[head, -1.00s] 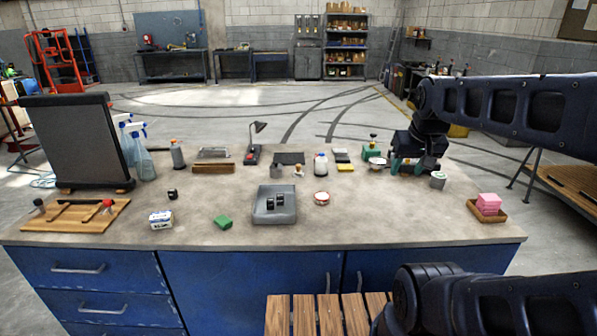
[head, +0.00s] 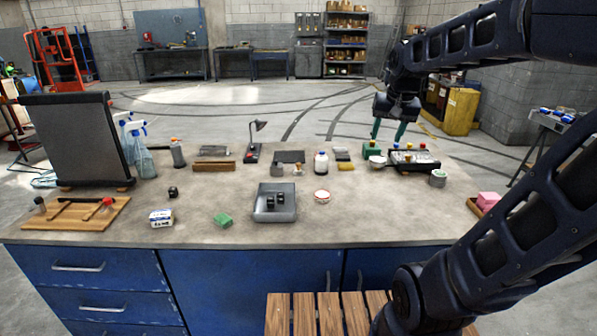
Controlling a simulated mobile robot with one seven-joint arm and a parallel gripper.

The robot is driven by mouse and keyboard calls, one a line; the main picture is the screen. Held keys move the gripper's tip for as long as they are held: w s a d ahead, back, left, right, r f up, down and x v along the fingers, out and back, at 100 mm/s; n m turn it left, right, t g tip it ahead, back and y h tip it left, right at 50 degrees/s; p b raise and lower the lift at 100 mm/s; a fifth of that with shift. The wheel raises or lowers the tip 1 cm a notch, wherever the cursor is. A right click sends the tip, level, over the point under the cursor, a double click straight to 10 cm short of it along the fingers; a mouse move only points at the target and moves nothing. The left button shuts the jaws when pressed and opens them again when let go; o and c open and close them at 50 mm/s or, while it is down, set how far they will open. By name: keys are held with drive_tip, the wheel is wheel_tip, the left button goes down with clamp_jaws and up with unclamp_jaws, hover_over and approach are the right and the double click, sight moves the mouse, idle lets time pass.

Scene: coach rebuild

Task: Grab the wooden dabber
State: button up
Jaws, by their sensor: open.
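A small pale piece with a wooden-looking knob (head: 298,170) stands on the workbench top, between a grey cup (head: 277,169) and a white bottle (head: 321,163). It looks like the wooden dabber, but it is too small to be sure. My gripper (head: 388,131) is raised above the back right of the bench, with its two teal fingers apart and pointing down. It is empty and well to the right of the dabber, not touching anything.
A grey tray (head: 260,215) holding dark pieces sits mid-bench. A desk lamp (head: 254,150) stands behind. A box with coloured knobs (head: 414,158) lies below right of my gripper. A dark upright panel (head: 72,140) stands left. The front centre is mostly clear.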

drive_tip(key=w+a+m+g, duration=0.15)
drive_tip(key=w+a, duration=0.25)
drive_tip(key=w, duration=0.8)
drive_tip(key=m+g, duration=0.2)
drive_tip(key=m, duration=0.4)
hover_over(299, 163)
wheel_tip(299, 163, down, 21)
drive_tip(key=shift+n, duration=0.25)
wheel_tip(299, 163, down, 10)
drive_tip(key=shift+a+f, duration=0.1)
drive_tip(key=shift+f, duration=0.1)
drive_tip(key=shift+c, duration=0.4)
drive_tip(key=c, duration=1)
